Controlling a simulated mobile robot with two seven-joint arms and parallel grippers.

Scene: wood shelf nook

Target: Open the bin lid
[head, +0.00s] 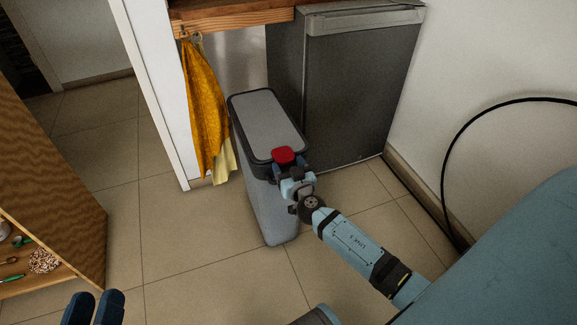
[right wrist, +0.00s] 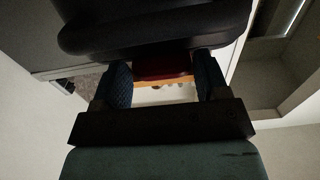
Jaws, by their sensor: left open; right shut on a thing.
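A tall grey bin (head: 262,190) stands on the tiled floor, with a grey, dark-rimmed lid (head: 268,118) lying flat on its top. A red tab (head: 283,155) sits at the lid's near edge. My right gripper (head: 285,166) is at that tab, shut on it. In the right wrist view, the red tab (right wrist: 162,68) shows between the blue fingers of my right gripper (right wrist: 162,80), under the dark lid rim (right wrist: 150,35). My left gripper (head: 95,306) is open and empty at the bottom left, well away from the bin.
A dark fridge (head: 350,90) stands close behind and right of the bin. Yellow cloths (head: 205,110) hang just left of it. A wooden shelf unit (head: 55,190) holding small items is at the left. A black cable (head: 446,170) curves along the right wall. Floor left of the bin is clear.

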